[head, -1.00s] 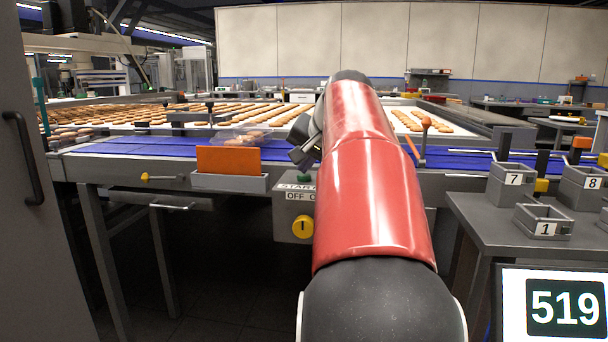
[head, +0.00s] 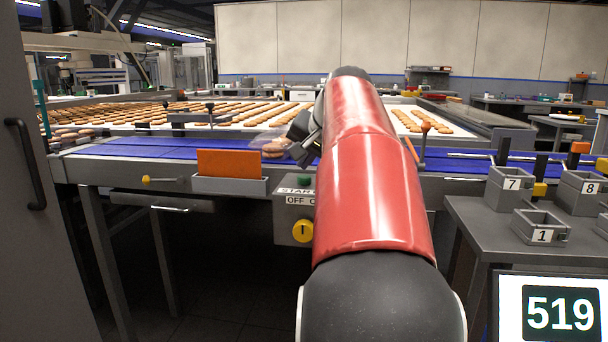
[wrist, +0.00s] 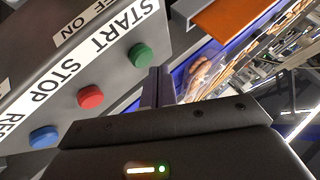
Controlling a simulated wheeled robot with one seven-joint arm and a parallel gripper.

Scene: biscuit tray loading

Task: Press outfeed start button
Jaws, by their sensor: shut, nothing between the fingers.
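The grey control box (head: 284,223) hangs at the front of the conveyor, partly hidden behind my red arm. In the wrist view the box (wrist: 105,20) shows a START label beside a green button (wrist: 139,54), a STOP label beside a red button (wrist: 91,97), and a blue button (wrist: 44,136). The green button (head: 304,180) also shows in the head view. In the head view my gripper (head: 304,136) is above the box, mostly hidden by my arm.
A blue conveyor belt (head: 150,148) runs behind the box, with a clear pack of biscuits (head: 274,148) near my gripper. An orange card (head: 229,162) stands in a holder left of the box. A yellow switch (head: 302,231) is low on the box. Numbered bins stand at right.

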